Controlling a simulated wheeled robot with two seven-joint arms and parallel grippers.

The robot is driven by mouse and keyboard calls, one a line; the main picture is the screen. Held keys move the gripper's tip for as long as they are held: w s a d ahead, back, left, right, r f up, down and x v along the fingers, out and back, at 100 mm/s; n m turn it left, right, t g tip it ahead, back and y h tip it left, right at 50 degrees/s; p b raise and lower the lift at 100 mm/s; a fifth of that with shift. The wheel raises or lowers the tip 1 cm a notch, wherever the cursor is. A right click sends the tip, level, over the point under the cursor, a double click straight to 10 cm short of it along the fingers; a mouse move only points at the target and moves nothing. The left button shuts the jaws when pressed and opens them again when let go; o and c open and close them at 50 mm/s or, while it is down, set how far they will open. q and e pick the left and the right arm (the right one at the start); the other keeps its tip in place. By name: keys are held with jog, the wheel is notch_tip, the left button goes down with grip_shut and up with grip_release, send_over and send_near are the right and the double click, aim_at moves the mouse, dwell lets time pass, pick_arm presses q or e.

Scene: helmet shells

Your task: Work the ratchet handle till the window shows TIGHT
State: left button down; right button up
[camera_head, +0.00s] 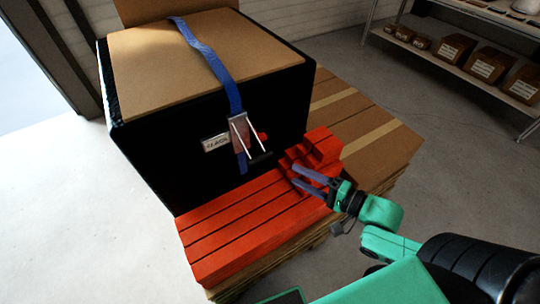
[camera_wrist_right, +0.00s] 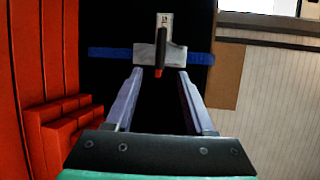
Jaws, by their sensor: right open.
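A ratchet (camera_head: 240,130) with a silver body sits on the front of a black crate (camera_head: 170,150), on a blue strap (camera_head: 215,65). Its handle has two pale bars and a dark grip (camera_head: 260,158). The small window plate (camera_head: 215,142) beside it seems to read SLACK. My right gripper (camera_head: 295,175) is open and empty, apart from the ratchet and to its right. In the right wrist view the ratchet body (camera_wrist_right: 174,54) lies ahead, with a dark and red part (camera_wrist_right: 159,60) between the open fingers (camera_wrist_right: 159,72). My left gripper is not in view.
Red slatted boards (camera_head: 250,215) with a stepped red block (camera_head: 318,148) lie below the crate, close to my right gripper. Brown boards (camera_head: 375,140) lie behind. A shelf with boxes (camera_head: 450,50) stands at the back right. The floor at left is clear.

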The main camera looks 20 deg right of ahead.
aim_at(263, 159)
jog(key=b+x, duration=0.2)
jog(key=x, duration=1)
jog(key=shift+w+a, duration=0.15)
jog(key=shift+a, duration=0.1)
jog(key=shift+w+a+f, duration=0.1)
jog(key=shift+w+a, duration=0.2)
jog(key=shift+w, duration=0.1)
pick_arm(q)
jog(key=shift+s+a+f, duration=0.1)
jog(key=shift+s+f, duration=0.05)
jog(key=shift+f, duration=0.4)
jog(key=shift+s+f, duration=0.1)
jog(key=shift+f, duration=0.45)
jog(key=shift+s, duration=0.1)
pick_arm(e)
grip_shut()
